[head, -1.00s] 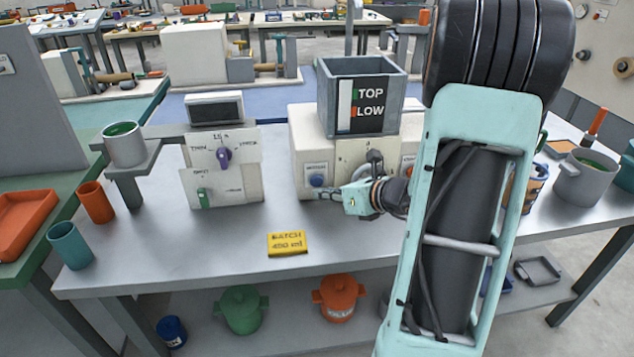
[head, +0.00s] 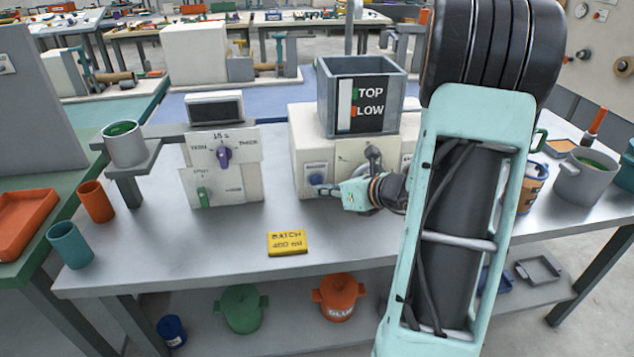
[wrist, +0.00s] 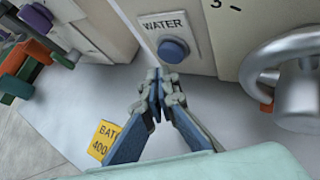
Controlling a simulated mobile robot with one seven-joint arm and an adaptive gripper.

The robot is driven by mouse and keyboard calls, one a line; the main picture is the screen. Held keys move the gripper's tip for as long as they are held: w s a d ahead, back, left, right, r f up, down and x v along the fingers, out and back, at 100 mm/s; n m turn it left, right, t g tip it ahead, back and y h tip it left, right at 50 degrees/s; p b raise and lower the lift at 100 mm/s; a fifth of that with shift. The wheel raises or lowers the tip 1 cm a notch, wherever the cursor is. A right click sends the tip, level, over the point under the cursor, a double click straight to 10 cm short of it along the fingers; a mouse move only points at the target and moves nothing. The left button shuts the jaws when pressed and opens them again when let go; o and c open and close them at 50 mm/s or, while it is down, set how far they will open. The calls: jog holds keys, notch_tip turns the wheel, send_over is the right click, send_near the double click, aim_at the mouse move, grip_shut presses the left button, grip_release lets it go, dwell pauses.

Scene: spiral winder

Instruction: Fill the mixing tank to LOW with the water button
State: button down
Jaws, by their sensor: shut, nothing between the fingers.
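The blue water button (head: 317,179) sits on the machine's front; in the wrist view the water button (wrist: 172,49) is below a WATER label. My gripper (wrist: 157,75) is shut and empty, its tips just below and in front of the button. In the head view my gripper (head: 326,190) is beside the button; contact cannot be told.
A silver curved spout or handle (wrist: 296,85) is right of the button. A yellow BATCH card (head: 287,243) lies on the bench in front. A white dial box (head: 224,165) stands at left. The bench between is clear.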

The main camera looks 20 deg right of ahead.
jog(key=shift+w, duration=0.1)
dwell(0.6)
jog(key=shift+w+d, duration=0.1)
jog(key=shift+w, duration=0.25)
jog(key=shift+w+d, duration=0.15)
jog(key=shift+w, duration=0.25)
dwell(6.6)
